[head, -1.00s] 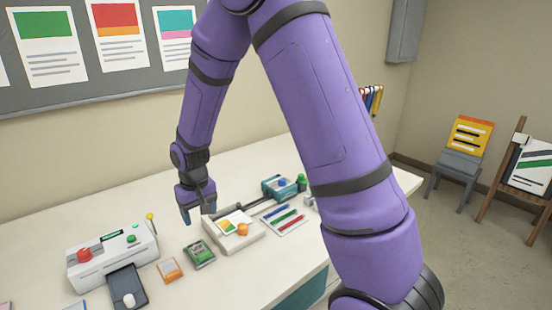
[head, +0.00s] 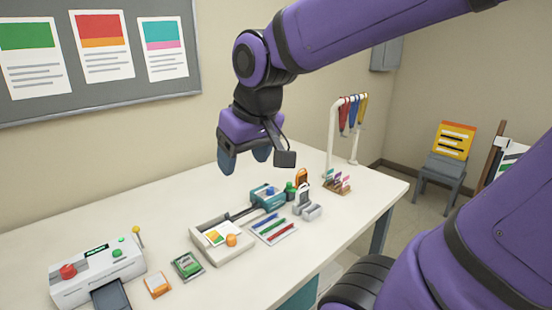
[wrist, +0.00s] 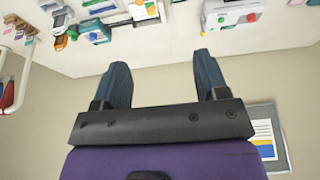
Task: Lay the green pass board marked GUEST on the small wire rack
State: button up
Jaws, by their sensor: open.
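The green board (head: 187,265), with small markings I cannot read, lies near the table's front edge in the head view. An orange card (head: 157,285) lies to its left and a paper trimmer (head: 220,241) to its right. My gripper (head: 244,158) is open and empty, raised above the back of the table and well clear of the green board. Its two dark blue fingers also show apart in the wrist view (wrist: 161,80), with nothing between them. I cannot make out a small wire rack with certainty.
A white laminator (head: 98,273) with a red knob stands at the left. Pens (head: 273,229), a teal device (head: 268,195), grey blocks (head: 307,211) and a holder of coloured tags (head: 336,183) fill the right. A white lanyard stand (head: 332,135) rises behind. Bare tabletop lies at the back left.

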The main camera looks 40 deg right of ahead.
jog(key=s+r+t, duration=0.1)
jog(key=s, duration=0.6)
jog(key=shift+s+d+r, duration=0.3)
jog(key=shift+d+r, duration=0.05)
jog(key=shift+d, duration=0.05)
jog(key=shift+w, duration=0.1)
jog(key=shift+c, duration=0.3)
dwell(1.4)
